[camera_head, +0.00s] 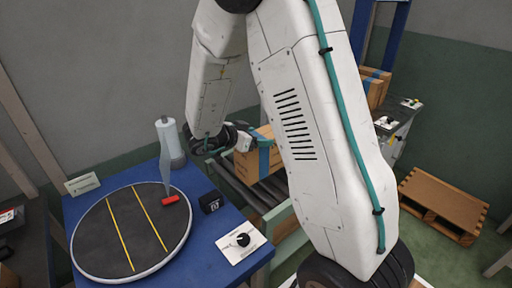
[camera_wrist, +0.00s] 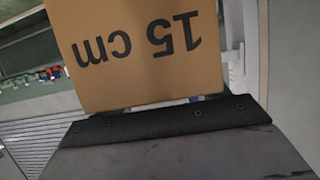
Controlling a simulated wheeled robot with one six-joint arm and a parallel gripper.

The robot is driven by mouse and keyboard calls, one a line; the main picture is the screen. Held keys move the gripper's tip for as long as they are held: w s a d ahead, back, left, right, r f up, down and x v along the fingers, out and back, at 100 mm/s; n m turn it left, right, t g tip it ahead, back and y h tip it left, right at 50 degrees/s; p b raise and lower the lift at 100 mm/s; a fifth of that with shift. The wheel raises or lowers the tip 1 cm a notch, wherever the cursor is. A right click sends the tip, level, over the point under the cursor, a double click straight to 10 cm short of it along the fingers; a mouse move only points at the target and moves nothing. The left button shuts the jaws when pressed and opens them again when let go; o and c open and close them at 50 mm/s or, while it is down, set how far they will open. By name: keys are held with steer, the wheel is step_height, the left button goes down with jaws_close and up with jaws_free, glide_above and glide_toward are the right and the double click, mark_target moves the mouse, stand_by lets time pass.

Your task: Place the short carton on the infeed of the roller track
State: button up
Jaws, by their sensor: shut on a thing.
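My gripper (camera_head: 243,141) is shut on this carton. The roller track (camera_head: 268,200) shows below the carton in the head view, and my arm hides part of it. I cannot tell whether the carton touches the rollers.
A blue table (camera_head: 233,212) at left carries a round turntable (camera_head: 130,240) with yellow lines, a clear bottle-like cylinder (camera_head: 170,142), a red-ended paddle (camera_head: 171,200) and a white control plate (camera_head: 241,243). Other cartons (camera_head: 374,88) stand at back right. A wooden pallet (camera_head: 440,205) lies on the floor.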

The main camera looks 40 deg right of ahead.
steer(key=shift+f, duration=2.1)
steer(key=o, duration=1.9)
